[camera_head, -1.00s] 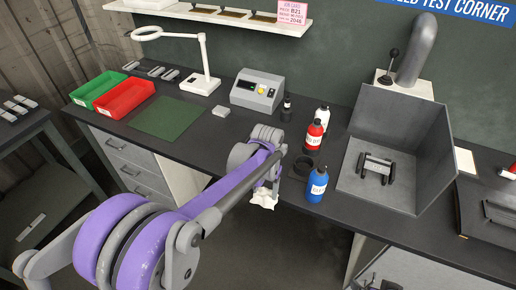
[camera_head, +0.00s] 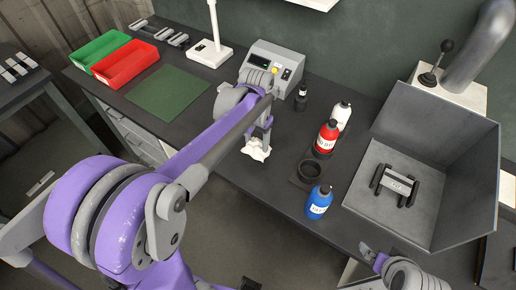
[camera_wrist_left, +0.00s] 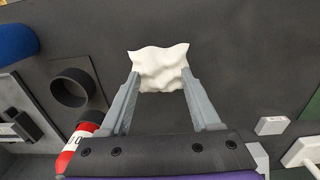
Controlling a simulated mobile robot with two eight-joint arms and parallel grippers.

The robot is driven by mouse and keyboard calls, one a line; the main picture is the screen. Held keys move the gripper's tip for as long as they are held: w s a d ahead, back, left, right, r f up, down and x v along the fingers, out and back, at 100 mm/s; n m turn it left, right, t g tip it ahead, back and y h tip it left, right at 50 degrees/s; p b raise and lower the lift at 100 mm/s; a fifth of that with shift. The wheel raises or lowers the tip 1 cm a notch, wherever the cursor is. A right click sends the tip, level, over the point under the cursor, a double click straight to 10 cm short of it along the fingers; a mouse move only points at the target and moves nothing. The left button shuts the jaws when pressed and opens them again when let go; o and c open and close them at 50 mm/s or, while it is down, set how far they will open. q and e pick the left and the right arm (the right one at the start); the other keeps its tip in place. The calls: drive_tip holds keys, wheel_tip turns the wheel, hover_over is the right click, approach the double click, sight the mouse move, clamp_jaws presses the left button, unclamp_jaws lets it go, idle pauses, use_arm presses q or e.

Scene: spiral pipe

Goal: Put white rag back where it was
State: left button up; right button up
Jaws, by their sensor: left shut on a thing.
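The white rag (camera_head: 256,150) is a small crumpled cloth. It hangs from my left gripper (camera_head: 262,136), near the front edge of the dark workbench in the head view. In the left wrist view the rag (camera_wrist_left: 160,68) is pinched between the two grey fingers of my left gripper (camera_wrist_left: 160,90), with the bench surface behind it. I cannot tell whether the rag touches the bench. Part of my right arm shows at the bottom right of the head view; its fingertips cannot be made out clearly.
A dark round holder (camera_head: 309,171), blue bottle (camera_head: 319,202), red bottle (camera_head: 326,138) and white bottle (camera_head: 342,115) stand right of the rag. A grey open box (camera_head: 455,205) is farther right. A green mat (camera_head: 167,92) and red bin (camera_head: 125,64) lie left. Bench (camera_head: 225,170) is clear near the rag.

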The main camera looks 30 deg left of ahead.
sight(258, 149)
use_arm(q)
drive_tip(key=shift+w+f, duration=0.15)
drive_tip(key=shift+f, duration=2.15)
use_arm(e)
drive_tip(key=shift+f, duration=0.2)
drive_tip(key=shift+w, duration=0.1)
use_arm(q)
drive_tip(key=shift+f+b, duration=0.2)
drive_tip(key=shift+b, duration=0.1)
use_arm(e)
drive_tip(key=shift+f, duration=0.2)
use_arm(q)
drive_tip(key=o, duration=1.5)
drive_tip(key=shift+c, duration=0.2)
drive_tip(key=shift+r, duration=0.15)
use_arm(e)
drive_tip(key=shift+r, duration=0.15)
